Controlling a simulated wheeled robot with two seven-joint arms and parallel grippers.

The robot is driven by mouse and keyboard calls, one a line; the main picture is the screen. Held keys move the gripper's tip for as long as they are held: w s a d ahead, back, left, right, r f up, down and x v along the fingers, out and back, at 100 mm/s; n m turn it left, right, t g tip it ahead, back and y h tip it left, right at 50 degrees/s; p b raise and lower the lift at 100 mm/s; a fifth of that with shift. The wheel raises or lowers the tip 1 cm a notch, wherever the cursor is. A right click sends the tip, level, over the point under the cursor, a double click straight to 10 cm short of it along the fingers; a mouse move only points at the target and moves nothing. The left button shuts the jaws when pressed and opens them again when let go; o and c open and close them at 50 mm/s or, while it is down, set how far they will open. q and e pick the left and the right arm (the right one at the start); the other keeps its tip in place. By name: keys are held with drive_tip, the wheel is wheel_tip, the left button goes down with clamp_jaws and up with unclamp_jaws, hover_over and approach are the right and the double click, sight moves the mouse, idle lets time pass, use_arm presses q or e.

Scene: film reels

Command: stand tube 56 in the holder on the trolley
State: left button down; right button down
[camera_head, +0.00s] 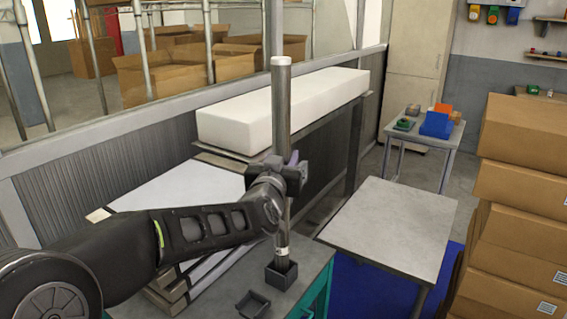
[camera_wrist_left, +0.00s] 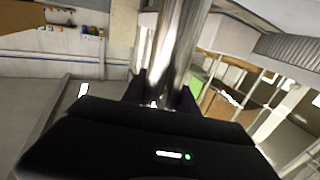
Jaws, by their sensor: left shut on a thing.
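A tall metal tube (camera_head: 281,110) with a white top end stands upright in the head view; I cannot read a number on it. My left gripper (camera_head: 287,176) is shut around its middle. The wrist view shows the tube (camera_wrist_left: 178,45) rising between the gripper's fingers (camera_wrist_left: 165,95). The tube's lower end, with a pale band, is at a small dark square holder (camera_head: 281,275) on the grey-topped trolley (camera_head: 313,262) with teal sides. It looks to be in the holder's mouth, but I cannot tell how deep. My right gripper is not in view.
A second dark square holder (camera_head: 252,304) sits nearer, with no tube in it. White slabs (camera_head: 180,195) are stacked at left, partly behind my arm. A bare grey table (camera_head: 390,222) is to the right, and stacked cartons (camera_head: 520,190) fill the right edge.

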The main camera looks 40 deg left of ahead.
use_arm(q)
drive_tip(key=shift+f, duration=0.35)
drive_tip(key=c, duration=0.9)
unclamp_jaws()
drive_tip(key=shift+f, duration=0.1)
drive_tip(key=shift+c, duration=0.2)
drive_tip(key=shift+s, duration=0.1)
drive_tip(key=b+v, duration=0.1)
drive_tip(key=v, duration=1.1)
drive_tip(key=shift+b, duration=0.4)
